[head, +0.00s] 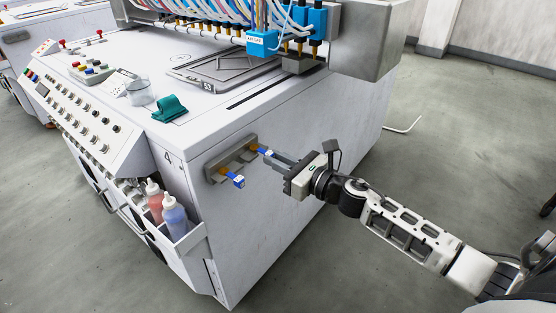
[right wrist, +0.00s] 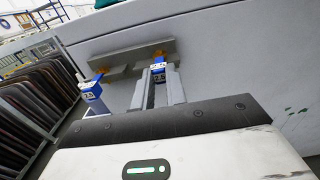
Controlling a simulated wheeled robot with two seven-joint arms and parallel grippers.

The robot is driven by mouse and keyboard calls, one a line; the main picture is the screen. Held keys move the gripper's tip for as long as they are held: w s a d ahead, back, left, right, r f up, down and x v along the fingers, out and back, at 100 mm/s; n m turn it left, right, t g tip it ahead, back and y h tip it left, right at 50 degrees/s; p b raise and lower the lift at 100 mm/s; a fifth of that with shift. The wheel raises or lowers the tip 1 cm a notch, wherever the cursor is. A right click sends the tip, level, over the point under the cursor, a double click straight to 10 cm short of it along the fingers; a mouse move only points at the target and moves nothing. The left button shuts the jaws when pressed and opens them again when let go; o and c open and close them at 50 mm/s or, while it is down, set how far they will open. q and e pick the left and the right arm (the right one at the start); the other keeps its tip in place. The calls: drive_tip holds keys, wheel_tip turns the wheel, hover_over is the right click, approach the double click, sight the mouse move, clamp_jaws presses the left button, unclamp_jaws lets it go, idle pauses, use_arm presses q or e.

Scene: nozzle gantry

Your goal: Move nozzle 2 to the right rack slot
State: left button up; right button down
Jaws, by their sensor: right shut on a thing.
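A grey rack (head: 232,160) is fixed to the white machine's side wall and also shows in the right wrist view (right wrist: 118,56). One nozzle with a blue-and-white label block (head: 238,181) sits at its left slot, free of any gripper; it also shows in the wrist view (right wrist: 91,92). A second such nozzle (head: 262,152) is at the right slot, with its orange end at the rack. My right gripper (head: 272,157) is shut on this right-hand nozzle (right wrist: 158,70), fingers on both sides. I cannot read the label numbers surely. My left gripper is not in view.
A side bin (head: 185,240) with a red and a blue bottle hangs left below the rack. A teal clip (head: 170,108), a glass beaker (head: 140,93) and a dark framed plate (head: 222,68) are on the machine top.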

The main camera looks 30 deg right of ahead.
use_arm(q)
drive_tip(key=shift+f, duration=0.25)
use_arm(e)
drive_tip(key=shift+f, duration=0.2)
idle(0.3)
drive_tip(key=c, duration=1.3)
unclamp_jaws()
drive_tip(key=shift+c, duration=0.2)
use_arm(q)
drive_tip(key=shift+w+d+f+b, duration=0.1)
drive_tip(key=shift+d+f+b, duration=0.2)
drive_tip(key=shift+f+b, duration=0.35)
use_arm(e)
drive_tip(key=v, duration=1.6)
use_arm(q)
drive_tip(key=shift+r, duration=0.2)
